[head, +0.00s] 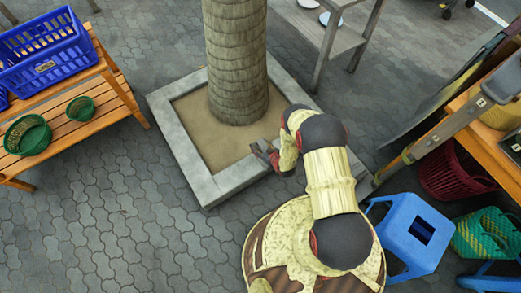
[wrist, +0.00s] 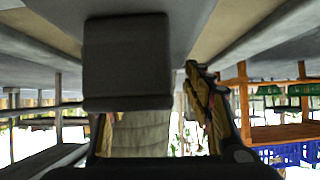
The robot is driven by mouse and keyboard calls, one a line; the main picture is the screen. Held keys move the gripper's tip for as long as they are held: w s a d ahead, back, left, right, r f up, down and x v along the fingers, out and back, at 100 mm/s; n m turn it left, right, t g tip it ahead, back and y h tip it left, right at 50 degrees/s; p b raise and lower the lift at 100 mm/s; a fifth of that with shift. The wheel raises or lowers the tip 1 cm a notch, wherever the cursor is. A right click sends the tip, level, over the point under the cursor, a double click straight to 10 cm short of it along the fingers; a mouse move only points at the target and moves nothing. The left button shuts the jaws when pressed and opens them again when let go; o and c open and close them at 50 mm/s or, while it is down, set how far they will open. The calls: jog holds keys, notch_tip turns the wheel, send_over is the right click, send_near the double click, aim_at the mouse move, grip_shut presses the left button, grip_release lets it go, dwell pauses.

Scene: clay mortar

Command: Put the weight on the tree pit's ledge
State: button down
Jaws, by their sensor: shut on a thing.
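The tree pit's ledge (head: 178,140) is a square grey concrete rim around sand and a palm trunk (head: 237,60). My gripper (head: 264,152) is low at the rim's front right side, near its inner edge. It is shut on the weight, a dark grey block that fills the upper left of the wrist view (wrist: 127,60). In the head view the weight is small and hard to tell from the fingers. One finger shows right of the block; the other is partly hidden behind it. I cannot tell whether the weight touches the ledge.
A wooden bench (head: 75,118) with a blue crate (head: 45,52) and green baskets stands at left. A blue stool (head: 412,235) and a dark red basket (head: 455,175) are at right. A grey table (head: 325,35) stands behind. Paving at front left is clear.

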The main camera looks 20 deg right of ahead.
jog(key=shift+w+d+f+b, duration=0.1)
jog(key=shift+w+f+b, duration=0.45)
jog(key=shift+w, duration=0.55)
jog(key=shift+w+f+b, duration=0.15)
jog(key=shift+f+b, duration=0.2)
jog(key=shift+f, duration=0.6)
jog(key=shift+w+f+b, duration=0.1)
jog(key=shift+f+b, duration=0.25)
jog(key=shift+f, duration=0.55)
jog(key=c, duration=0.9)
grip_release()
jog(key=shift+s+f, duration=0.25)
jog(key=shift+s, duration=0.05)
jog(key=shift+o, duration=0.4)
